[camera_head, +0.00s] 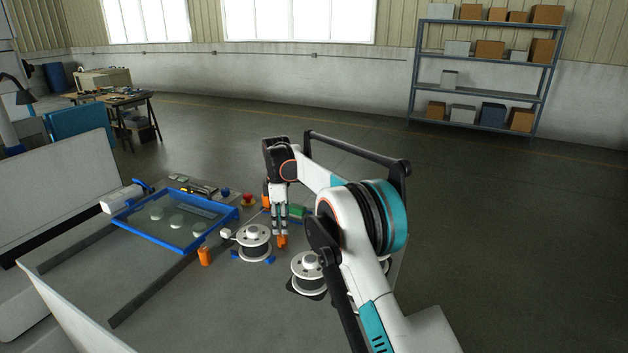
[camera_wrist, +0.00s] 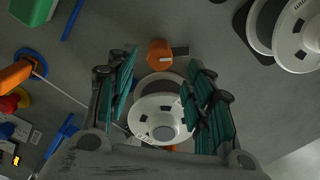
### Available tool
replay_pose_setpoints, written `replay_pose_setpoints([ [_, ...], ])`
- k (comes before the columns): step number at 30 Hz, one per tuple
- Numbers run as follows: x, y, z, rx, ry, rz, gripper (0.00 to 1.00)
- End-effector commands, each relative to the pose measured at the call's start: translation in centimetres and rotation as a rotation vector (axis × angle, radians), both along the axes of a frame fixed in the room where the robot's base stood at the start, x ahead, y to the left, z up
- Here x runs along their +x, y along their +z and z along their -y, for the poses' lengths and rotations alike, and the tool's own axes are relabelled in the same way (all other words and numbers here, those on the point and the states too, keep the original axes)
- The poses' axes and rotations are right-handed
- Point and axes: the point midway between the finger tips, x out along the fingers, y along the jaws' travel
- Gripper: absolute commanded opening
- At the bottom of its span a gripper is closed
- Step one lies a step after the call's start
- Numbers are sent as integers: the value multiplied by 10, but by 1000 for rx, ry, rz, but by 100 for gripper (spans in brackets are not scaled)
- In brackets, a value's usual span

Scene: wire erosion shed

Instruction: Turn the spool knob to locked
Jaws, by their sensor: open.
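An orange round knob (camera_wrist: 159,53) with a short pale mark sits beside a white spool (camera_wrist: 150,125) in the wrist view. The mark points right, toward a small dark plate (camera_wrist: 181,51). In the head view the orange knob (camera_head: 281,242) shows just below my gripper (camera_head: 280,232), right of the white spool (camera_head: 252,254). My gripper points down and is open, with nothing between its fingers. In the wrist view its teal-padded fingers stand left and right of the spool, with the knob ahead between them. I cannot tell whether the fingertips touch the knob.
A second white spool (camera_head: 309,285) stands to the right, partly behind my arm. An orange cylinder (camera_head: 205,256) and a blue-framed tray (camera_head: 190,245) lie to the left. A red button (camera_head: 248,198) and a green block (camera_head: 297,212) are behind.

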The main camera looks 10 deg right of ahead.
Motion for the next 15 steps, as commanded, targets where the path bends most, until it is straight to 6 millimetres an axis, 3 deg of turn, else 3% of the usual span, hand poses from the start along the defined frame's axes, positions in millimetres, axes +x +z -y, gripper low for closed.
replay_pose_setpoints([
  [15,-3,93,2,1,-12,4,48],
])
